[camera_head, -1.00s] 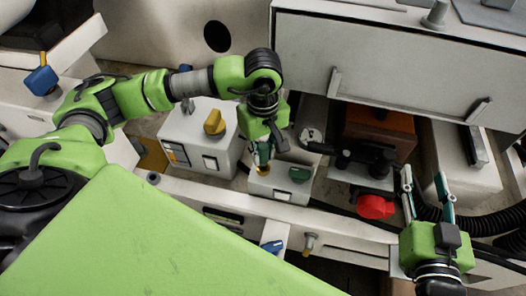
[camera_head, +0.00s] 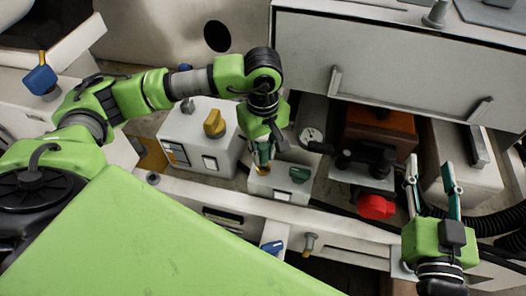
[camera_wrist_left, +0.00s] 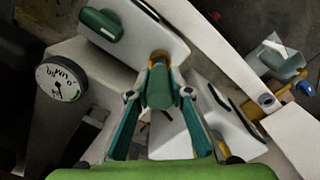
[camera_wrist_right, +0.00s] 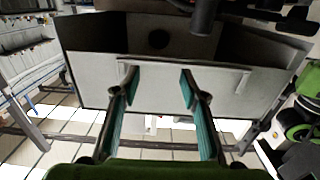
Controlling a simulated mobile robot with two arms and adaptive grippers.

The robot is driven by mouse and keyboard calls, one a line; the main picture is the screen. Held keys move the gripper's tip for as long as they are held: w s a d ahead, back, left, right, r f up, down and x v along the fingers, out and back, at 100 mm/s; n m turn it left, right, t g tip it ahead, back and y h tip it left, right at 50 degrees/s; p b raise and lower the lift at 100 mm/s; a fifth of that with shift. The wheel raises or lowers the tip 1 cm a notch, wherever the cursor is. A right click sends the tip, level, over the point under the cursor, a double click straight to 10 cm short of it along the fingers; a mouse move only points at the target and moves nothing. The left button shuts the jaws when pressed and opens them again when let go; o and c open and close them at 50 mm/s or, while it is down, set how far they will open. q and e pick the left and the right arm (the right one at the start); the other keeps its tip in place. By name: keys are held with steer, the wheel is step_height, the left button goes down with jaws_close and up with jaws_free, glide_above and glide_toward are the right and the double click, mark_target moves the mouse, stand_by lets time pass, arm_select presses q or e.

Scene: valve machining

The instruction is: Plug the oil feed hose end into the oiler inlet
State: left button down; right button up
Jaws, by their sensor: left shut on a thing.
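My left gripper (camera_head: 263,158) points down over the small white box with a green knob (camera_head: 299,175), which seems to be the oiler. In the left wrist view, the left gripper (camera_wrist_left: 160,75) is shut on a green hose end (camera_wrist_left: 160,92). The hose end's tip is at an orange ring (camera_wrist_left: 159,55) on the box's edge, likely the inlet. The fingers hide the contact, so I cannot tell how deep it sits. My right gripper (camera_head: 433,180) is open and empty at the right; its spread fingers show in the right wrist view (camera_wrist_right: 155,85).
A white box with a yellow knob (camera_head: 214,123) stands left of the left gripper. A gauge (camera_head: 311,136), black fittings (camera_head: 367,158) and a red knob (camera_head: 376,206) lie to the right. A large white panel (camera_head: 400,60) stands behind. A blue knob (camera_head: 272,247) is in front.

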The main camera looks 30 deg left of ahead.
stand_by(0.4)
arm_select(q)
steer(key=shift+f, duration=0.15)
arm_select(e)
steer(key=shift+r, duration=0.35)
steer(key=shift+a+r+t+y, duration=0.1)
steer(key=shift+r+t+y, duration=0.2)
steer(key=shift+r+t, duration=0.1)
arm_select(q)
steer(key=shift+f+b, duration=0.2)
steer(key=shift+b, duration=0.15)
arm_select(e)
steer(key=shift+r+t, duration=0.3)
steer(key=shift+r, duration=0.35)
steer(key=shift+s+r, duration=0.1)
arm_select(q)
steer(key=shift+f+b, duration=0.25)
steer(key=shift+b, duration=0.05)
arm_select(e)
steer(key=shift+s+a+r+t+y, duration=0.15)
steer(key=shift+r+t, duration=0.25)
steer(key=shift+r, duration=0.3)
steer(key=shift+s+a+r+t+y, duration=0.15)
steer(key=shift+r+t, duration=0.25)
steer(key=shift+r, duration=0.3)
